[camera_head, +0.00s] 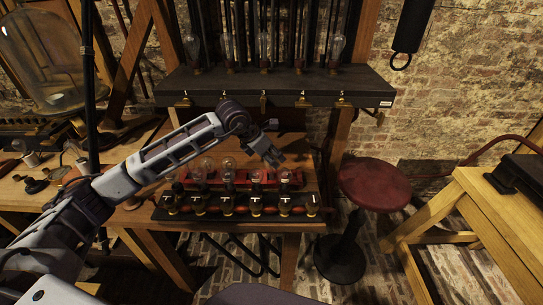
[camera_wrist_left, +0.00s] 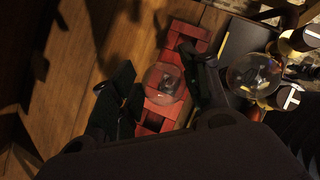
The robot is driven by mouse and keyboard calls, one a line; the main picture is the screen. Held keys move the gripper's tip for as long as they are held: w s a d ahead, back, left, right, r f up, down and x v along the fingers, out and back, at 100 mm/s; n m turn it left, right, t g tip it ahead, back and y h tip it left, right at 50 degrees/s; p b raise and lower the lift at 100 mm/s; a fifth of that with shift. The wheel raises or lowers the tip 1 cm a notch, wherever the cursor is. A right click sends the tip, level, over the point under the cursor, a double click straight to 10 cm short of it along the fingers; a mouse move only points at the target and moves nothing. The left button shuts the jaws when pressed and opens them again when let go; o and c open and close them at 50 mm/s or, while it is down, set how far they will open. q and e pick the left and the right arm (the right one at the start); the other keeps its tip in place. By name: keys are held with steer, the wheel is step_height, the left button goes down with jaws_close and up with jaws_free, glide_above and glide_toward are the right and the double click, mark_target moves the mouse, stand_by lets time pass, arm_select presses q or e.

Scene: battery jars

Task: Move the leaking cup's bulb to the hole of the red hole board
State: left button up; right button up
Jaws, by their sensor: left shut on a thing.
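My left gripper (camera_head: 272,156) hangs over the right part of the red hole board (camera_head: 222,182). In the left wrist view its two fingers (camera_wrist_left: 162,92) stand on either side of a clear round bulb (camera_wrist_left: 165,82), shut on it. The red hole board (camera_wrist_left: 186,34) lies below the bulb; I cannot tell whether the bulb touches it. Several clear bulbs (camera_head: 227,163) stand along the black switch board. My right gripper is not in view.
The black board (camera_head: 240,211) with brass fittings lies along the bench's front edge. Another bulb (camera_wrist_left: 254,74) stands close to my right-hand finger. A red stool (camera_head: 374,184) stands at the right.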

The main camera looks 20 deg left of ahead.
arm_select(q)
steer(key=shift+f, duration=0.1)
stand_by(0.3)
steer(key=o, duration=0.9)
steer(key=shift+v, duration=6)
step_height(320, 180, up, 9)
steer(key=p, duration=0.9)
steer(key=shift+r+p, duration=0.5)
steer(key=shift+r, duration=0.05)
